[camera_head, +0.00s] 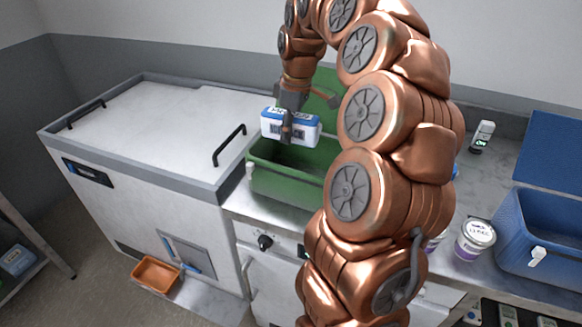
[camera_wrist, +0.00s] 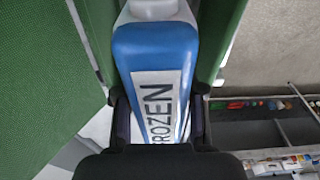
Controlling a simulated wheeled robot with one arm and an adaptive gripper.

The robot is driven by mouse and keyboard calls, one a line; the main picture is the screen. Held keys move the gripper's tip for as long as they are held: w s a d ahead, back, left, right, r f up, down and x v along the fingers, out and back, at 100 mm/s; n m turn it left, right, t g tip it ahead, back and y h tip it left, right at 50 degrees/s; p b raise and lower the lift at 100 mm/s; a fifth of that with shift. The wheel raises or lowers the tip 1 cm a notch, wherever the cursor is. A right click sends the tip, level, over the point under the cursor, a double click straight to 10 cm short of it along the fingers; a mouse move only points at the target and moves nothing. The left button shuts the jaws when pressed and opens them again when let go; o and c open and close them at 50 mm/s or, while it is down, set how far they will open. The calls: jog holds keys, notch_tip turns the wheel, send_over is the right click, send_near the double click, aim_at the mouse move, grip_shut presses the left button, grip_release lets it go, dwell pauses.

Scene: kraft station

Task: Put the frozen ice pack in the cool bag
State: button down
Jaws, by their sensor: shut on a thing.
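The ice pack (camera_head: 306,127) is a white block with a blue top. In the wrist view the pack (camera_wrist: 155,52) shows blue and white with a label reading "ROZEN", its first letter not clear. My gripper (camera_head: 287,132) is shut on it, a finger on each side, and points down. The pack is over the open green container (camera_head: 278,183) on the counter, near its left part; its lid stands raised behind. An open blue container (camera_head: 545,240) stands at the far right. I cannot tell which is the cool bag. My arm hides the green container's right part.
A chest freezer with a closed pale lid (camera_head: 160,120) and black handles stands to the left. A white labelled tub (camera_head: 475,240) and a small device with a display (camera_head: 482,136) are on the counter right of my arm. An orange tray (camera_head: 155,273) lies low in front of the freezer.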

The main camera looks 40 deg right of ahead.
aim_at(295, 139)
notch_tip(295, 139, down, 13)
jog(key=p, duration=0.3)
jog(key=shift+r, duration=0.15)
dwell(0.4)
jog(key=c, duration=0.7)
grip_release()
jog(key=r+b, duration=0.1)
jog(key=r, duration=0.2)
jog(key=r+b, duration=0.1)
jog(key=r, duration=0.2)
jog(key=s+r+b, duration=0.1)
jog(key=r, duration=0.2)
jog(key=shift+d+r, duration=0.35)
jog(key=shift+r, duration=0.05)
jog(key=shift+s+r, duration=0.1)
jog(key=shift+r, duration=1.05)
